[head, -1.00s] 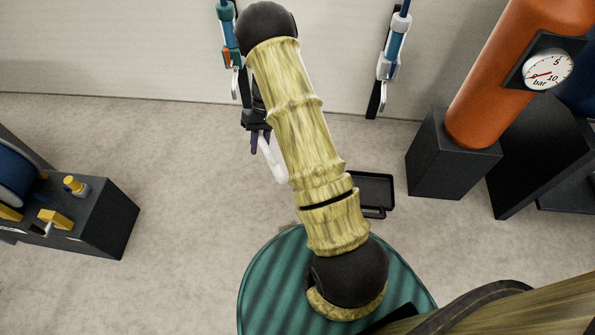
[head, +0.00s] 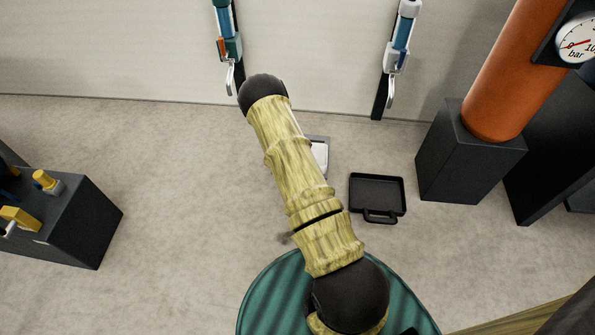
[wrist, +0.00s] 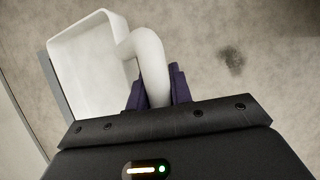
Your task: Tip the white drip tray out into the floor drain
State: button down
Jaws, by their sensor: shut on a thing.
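The white drip tray (wrist: 92,65) is in the wrist view at upper left, with its inner face showing and no contents visible. My gripper (wrist: 158,95), with purple fingers, is shut on the tray's curved white handle (wrist: 150,60). In the head view my arm hides the gripper and most of the tray; a white corner of the tray (head: 320,156) shows right of the arm. A grey edge (wrist: 52,88) runs beside the tray in the wrist view; I cannot tell what it belongs to. I cannot make out the floor drain.
A black tray with a handle (head: 377,193) lies on the floor to the right. A dark box (head: 470,160) under an orange cylinder (head: 507,85) stands at right, another dark box (head: 75,220) at left. A dark floor smudge (wrist: 232,60) shows. Wall fixtures (head: 397,60) hang behind.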

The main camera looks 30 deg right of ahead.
notch_tip(320, 180, down, 5)
jog(key=s+a+t+h+b, duration=0.1)
jog(key=s+t+h+b, duration=0.1)
jog(key=t+b, duration=0.15)
jog(key=shift+m+g, duration=0.35)
jog(key=shift+m, duration=0.05)
jog(key=r+p, duration=0.4)
jog(key=r, duration=0.1)
jog(key=shift+w+r, duration=0.2)
jog(key=shift+w, duration=0.1)
jog(key=shift+p, duration=0.3)
dwell(0.3)
